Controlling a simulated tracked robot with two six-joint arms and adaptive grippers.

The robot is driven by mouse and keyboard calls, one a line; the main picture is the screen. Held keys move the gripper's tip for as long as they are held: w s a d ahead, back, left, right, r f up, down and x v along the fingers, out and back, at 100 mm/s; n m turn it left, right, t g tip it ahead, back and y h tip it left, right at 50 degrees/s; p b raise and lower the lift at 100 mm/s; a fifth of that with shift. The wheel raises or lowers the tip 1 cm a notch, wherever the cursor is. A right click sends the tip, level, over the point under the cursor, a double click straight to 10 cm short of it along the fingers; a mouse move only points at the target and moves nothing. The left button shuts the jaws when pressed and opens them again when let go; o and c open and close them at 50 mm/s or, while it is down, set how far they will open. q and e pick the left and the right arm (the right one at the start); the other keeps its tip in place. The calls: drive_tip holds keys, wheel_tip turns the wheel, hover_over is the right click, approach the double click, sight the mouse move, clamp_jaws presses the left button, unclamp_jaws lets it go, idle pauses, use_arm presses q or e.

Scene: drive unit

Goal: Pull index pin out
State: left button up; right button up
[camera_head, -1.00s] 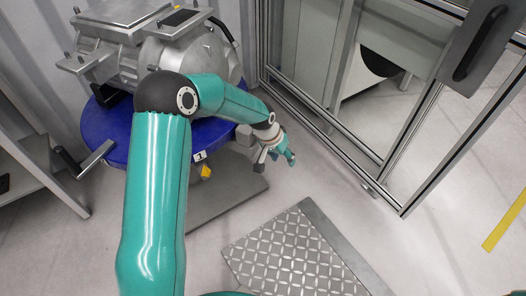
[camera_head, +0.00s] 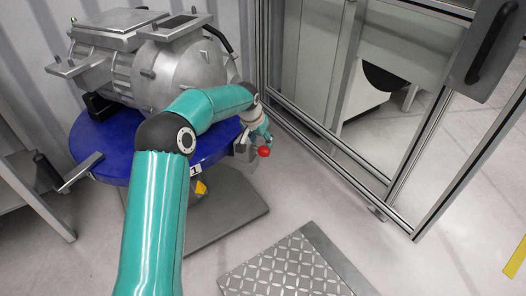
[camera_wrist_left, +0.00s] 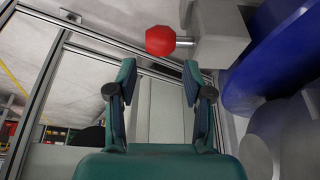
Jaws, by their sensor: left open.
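The index pin has a red ball knob (camera_head: 264,152) at the right edge of the blue round table (camera_head: 110,165). In the left wrist view the red knob (camera_wrist_left: 160,40) sits on a short metal shaft (camera_wrist_left: 185,42) that comes out of a grey block (camera_wrist_left: 222,35). My left gripper (camera_head: 264,137) is close to the knob in the head view. In the wrist view my left gripper (camera_wrist_left: 158,75) is open, its two fingers apart, with the knob beyond the fingertips and roughly between them. Nothing is between the fingers. My right gripper is not in view.
A grey metal drive unit (camera_head: 180,70) stands on the blue table. A framed glass enclosure (camera_head: 330,140) stands to the right. A checkered metal plate (camera_head: 285,268) lies on the floor in front. A lever (camera_head: 80,172) sticks out at the table's left.

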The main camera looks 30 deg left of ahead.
sight(264, 147)
use_arm(q)
drive_tip(key=b+x, duration=0.1)
drive_tip(key=x, duration=0.6)
drive_tip(key=shift+w+f, duration=0.1)
drive_tip(key=shift+f, duration=0.05)
clamp_jaws()
